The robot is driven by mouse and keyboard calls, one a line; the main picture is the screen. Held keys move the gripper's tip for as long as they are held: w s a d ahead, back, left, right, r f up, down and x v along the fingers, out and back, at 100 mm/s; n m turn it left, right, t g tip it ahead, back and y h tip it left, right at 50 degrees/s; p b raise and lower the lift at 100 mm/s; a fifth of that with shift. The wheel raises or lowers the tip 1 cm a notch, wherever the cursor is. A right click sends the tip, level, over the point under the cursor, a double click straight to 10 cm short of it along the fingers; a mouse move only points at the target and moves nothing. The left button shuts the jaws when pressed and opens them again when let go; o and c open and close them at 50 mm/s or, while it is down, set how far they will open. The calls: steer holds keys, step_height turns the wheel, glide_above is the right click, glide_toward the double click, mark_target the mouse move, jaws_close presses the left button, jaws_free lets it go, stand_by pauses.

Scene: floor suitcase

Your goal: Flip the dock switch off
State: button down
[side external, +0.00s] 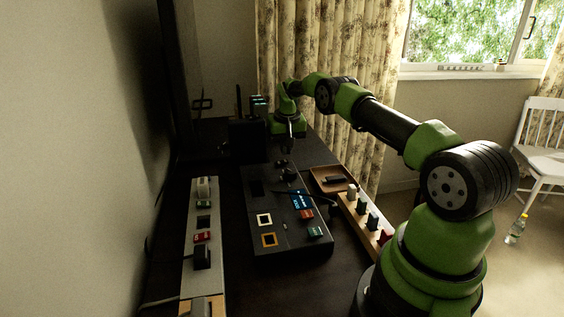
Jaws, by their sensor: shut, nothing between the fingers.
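My green and black gripper (290,148) points down over the far end of a black control panel (288,257). Its fingers look shut and hold nothing. I cannot tell which part is the dock switch, nor read any label or switch position. The gripper tips seem above the panel's knobs; I cannot tell whether they touch anything.
A brown tray (325,173) and a wooden rack of pegs (352,218) stand to the right. A dark box (247,140) stands behind. The wall bounds the left side.

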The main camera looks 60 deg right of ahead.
mark_target(286, 161)
steer(key=shift+f, duration=1.25)
stand_by(0.5)
steer(key=shift+r, duration=3.55)
